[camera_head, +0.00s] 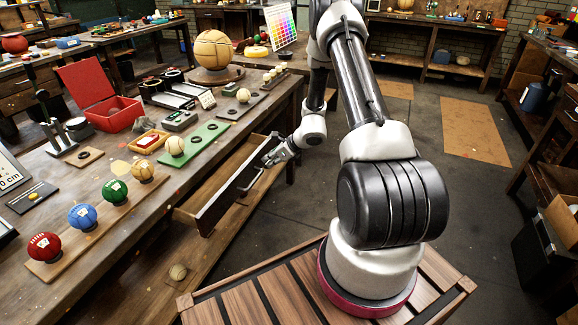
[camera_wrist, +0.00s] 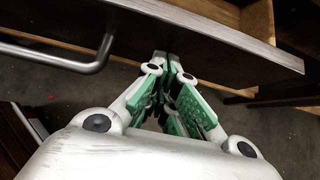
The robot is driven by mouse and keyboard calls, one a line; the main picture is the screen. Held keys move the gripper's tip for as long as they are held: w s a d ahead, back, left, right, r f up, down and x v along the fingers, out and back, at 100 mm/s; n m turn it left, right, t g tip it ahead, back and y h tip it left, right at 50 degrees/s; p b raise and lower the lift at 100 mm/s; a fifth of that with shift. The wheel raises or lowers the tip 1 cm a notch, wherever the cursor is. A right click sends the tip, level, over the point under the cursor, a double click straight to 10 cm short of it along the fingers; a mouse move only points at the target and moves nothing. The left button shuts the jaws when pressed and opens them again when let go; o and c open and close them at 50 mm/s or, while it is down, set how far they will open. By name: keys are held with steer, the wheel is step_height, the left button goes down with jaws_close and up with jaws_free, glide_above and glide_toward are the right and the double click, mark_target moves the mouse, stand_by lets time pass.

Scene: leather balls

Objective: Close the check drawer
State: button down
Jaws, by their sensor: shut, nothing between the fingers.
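The check drawer (camera_head: 232,187) is a wooden drawer pulled out from under the workbench, open and seemingly empty where I can see inside. A metal bar handle (camera_head: 249,181) is on its front. In the wrist view the drawer front (camera_wrist: 215,35) crosses the top, with the handle (camera_wrist: 62,58) at the left. My gripper (camera_head: 268,161) is at the far end of the drawer front, on its outer side. In the wrist view my gripper (camera_wrist: 167,62) is shut and empty, its tips at the lower edge of the drawer front, right of the handle. I cannot tell whether they touch.
The workbench (camera_head: 105,215) carries several balls, a red open case (camera_head: 112,112), a green board (camera_head: 195,146) and a large ball on a stand (camera_head: 213,50).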

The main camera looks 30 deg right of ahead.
glide_toward(235, 156)
steer(key=x, duration=0.5)
steer(key=shift+s+f, duration=0.15)
steer(key=shift+f, duration=0.25)
steer(key=shift+w+a+r, duration=0.1)
steer(key=shift+w+a, duration=0.05)
steer(key=shift+w, duration=0.1)
steer(key=shift+w+r, duration=0.1)
